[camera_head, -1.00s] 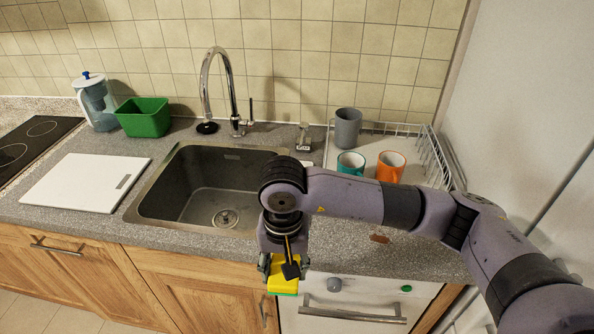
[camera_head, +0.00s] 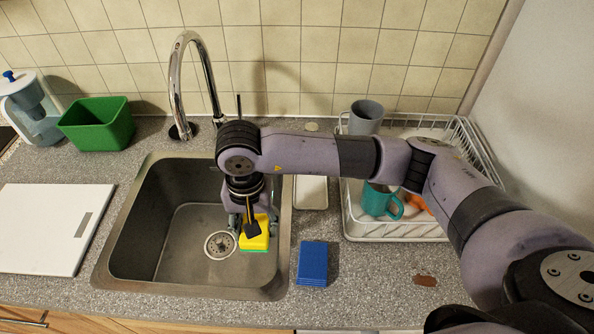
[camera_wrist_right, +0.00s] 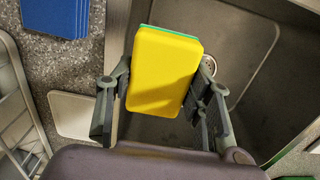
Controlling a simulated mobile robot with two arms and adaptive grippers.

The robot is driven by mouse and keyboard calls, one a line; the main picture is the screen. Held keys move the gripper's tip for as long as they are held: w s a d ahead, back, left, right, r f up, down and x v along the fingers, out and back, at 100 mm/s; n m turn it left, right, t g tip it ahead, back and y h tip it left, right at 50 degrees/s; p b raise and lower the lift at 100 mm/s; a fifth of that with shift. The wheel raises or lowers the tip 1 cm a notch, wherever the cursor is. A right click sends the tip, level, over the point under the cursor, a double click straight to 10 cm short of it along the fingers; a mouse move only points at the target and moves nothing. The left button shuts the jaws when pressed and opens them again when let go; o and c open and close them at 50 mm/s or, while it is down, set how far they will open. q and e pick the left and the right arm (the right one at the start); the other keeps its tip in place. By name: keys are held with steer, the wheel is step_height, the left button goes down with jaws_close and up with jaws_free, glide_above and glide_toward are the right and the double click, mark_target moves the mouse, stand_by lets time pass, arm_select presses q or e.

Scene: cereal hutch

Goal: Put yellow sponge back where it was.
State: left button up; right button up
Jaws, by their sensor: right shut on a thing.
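The yellow sponge (camera_head: 255,236) has a green underside and is held over the right part of the sink basin (camera_head: 160,225), right of the drain. My right gripper (camera_head: 253,222) is shut on it, pointing down, with the arm reaching in from the right. In the right wrist view the sponge (camera_wrist_right: 165,72) sits between the two fingers of the gripper (camera_wrist_right: 162,88), its green layer showing at the far edge. A narrow pale tray (camera_head: 311,192) lies right of the sink, partly covered by my arm. My left gripper is not in view.
A blue block (camera_head: 312,264) lies on the counter right of the sink. A white dish rack (camera_head: 375,229) holds a grey mug (camera_head: 366,116), a teal mug (camera_head: 379,200) and a mostly hidden orange mug. The tall faucet (camera_head: 176,85) stands behind the sink. A white board (camera_head: 45,225) lies left.

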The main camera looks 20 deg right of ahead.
mark_target(310, 192)
steer(key=shift+f, duration=0.45)
steer(key=shift+d, duration=0.25)
steer(key=w+d+p, duration=0.1)
steer(key=d, duration=0.2)
steer(key=w+d+p, duration=0.2)
steer(key=d, duration=0.2)
steer(key=w+d+p, duration=0.2)
steer(key=d, duration=0.2)
steer(key=shift+d, duration=0.25)
steer(key=shift+w+d, duration=0.35)
steer(key=shift+d, duration=0.15)
steer(key=d+p, duration=0.1)
steer(key=w+d, duration=0.1)
steer(key=shift+w+d+r+p, duration=0.1)
steer(key=shift+w+d+p, duration=0.05)
steer(key=shift+d+p, duration=0.25)
steer(key=shift+w+d+f+p, duration=0.1)
steer(key=shift+d+f+p, duration=0.25)
steer(key=shift+f+p, duration=0.3)
steer(key=shift+f, duration=0.25)
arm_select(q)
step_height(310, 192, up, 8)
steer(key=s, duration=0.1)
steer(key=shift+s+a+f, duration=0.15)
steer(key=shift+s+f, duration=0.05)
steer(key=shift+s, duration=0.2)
arm_select(e)
steer(key=shift+a, duration=0.1)
